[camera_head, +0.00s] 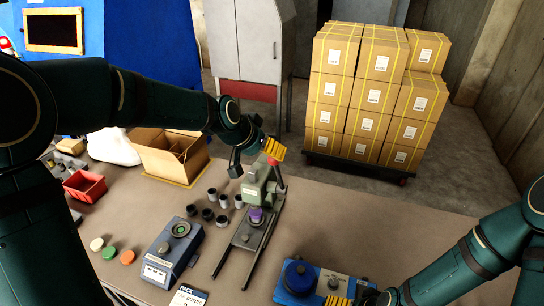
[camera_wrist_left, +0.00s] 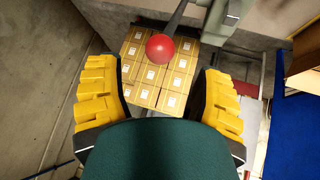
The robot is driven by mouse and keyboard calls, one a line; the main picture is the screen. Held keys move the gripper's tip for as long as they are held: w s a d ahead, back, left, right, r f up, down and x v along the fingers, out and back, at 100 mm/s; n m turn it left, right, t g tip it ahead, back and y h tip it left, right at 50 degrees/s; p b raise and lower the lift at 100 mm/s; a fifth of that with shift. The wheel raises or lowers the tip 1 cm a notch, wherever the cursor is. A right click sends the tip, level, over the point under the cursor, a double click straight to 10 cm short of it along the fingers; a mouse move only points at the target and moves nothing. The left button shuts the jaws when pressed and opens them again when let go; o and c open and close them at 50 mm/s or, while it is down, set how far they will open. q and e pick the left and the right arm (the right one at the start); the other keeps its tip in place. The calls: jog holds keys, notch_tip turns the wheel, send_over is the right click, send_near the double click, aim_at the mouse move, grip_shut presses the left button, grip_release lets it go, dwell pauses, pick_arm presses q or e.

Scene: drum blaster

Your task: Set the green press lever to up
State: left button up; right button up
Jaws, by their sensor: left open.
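The pale green press (camera_head: 258,188) stands on the table on a dark base, with a purple piece (camera_head: 256,214) under its head. Its lever ends in a red ball knob (camera_head: 272,161), near the top of the press. In the left wrist view the red knob (camera_wrist_left: 160,48) sits on a dark rod leading up to the press body (camera_wrist_left: 225,15). My left gripper (camera_head: 254,158) is open just above the press. In the wrist view its yellow fingers lie on either side of the knob, without visible contact. My right gripper (camera_head: 345,300) is only partly in view at the bottom edge.
Several dark cups (camera_head: 208,214) stand left of the press. A blue-grey device (camera_head: 172,250) and a blue machine (camera_head: 300,280) stand nearer. An open cardboard box (camera_head: 172,160) and red bin (camera_head: 85,185) are at left. Stacked cartons (camera_head: 365,95) stand beyond. The table's right side is clear.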

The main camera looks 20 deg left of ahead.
pick_arm(q)
jog(key=v, duration=0.6)
jog(key=shift+r, duration=0.2)
jog(key=shift+s+a, duration=0.1)
